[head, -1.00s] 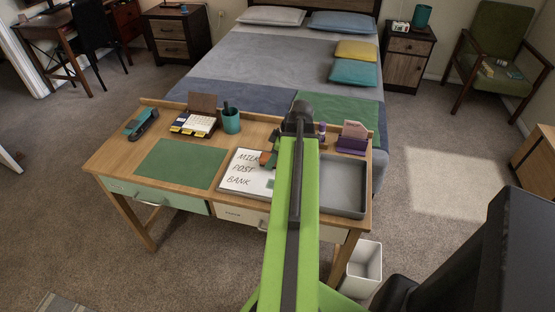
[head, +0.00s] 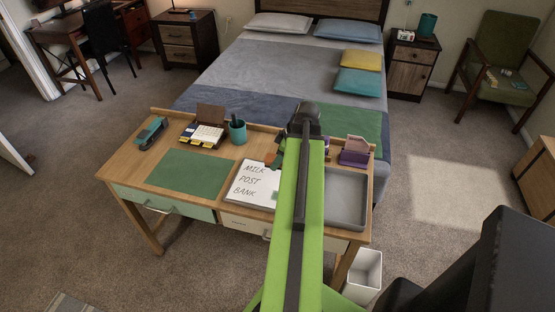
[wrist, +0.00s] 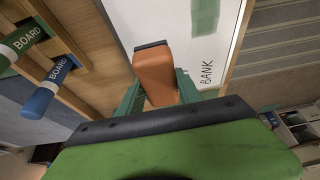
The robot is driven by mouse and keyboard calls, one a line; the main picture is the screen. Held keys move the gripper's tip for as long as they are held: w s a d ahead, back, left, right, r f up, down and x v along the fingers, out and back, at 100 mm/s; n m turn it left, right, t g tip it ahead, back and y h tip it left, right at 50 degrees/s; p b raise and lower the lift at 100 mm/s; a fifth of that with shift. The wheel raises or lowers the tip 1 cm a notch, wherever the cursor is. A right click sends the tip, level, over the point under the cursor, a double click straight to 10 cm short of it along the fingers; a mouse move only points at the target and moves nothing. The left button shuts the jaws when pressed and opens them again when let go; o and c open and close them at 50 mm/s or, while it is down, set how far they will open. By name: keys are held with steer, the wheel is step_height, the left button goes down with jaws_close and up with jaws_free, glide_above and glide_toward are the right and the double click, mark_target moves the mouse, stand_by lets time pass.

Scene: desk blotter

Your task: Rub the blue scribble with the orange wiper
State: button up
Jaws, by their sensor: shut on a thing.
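My gripper (wrist: 160,92) is shut on the orange wiper (wrist: 155,70), which has a dark strip at its far end. The wiper also shows in the head view (head: 270,159), by the back edge of the whiteboard (head: 238,193). In the wrist view the wiper is over the whiteboard's (wrist: 170,22) edge; I cannot tell whether it touches. A green scribbled patch (wrist: 206,14) lies on the board beside the word BANK, apart from the wiper. I see no blue scribble. In the head view my arm hides the board's right part.
A green and a blue BOARD marker (wrist: 42,97) are left of the wiper in the wrist view. A grey tray (head: 347,222) is right of the board. A calendar (head: 205,135), a pen cup (head: 238,132) and a purple holder (head: 355,152) stand behind. The green blotter (head: 188,173) is clear.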

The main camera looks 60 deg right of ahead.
step_height(320, 180, up, 3)
steer(key=p, duration=0.3)
steer(key=shift+r, duration=0.1)
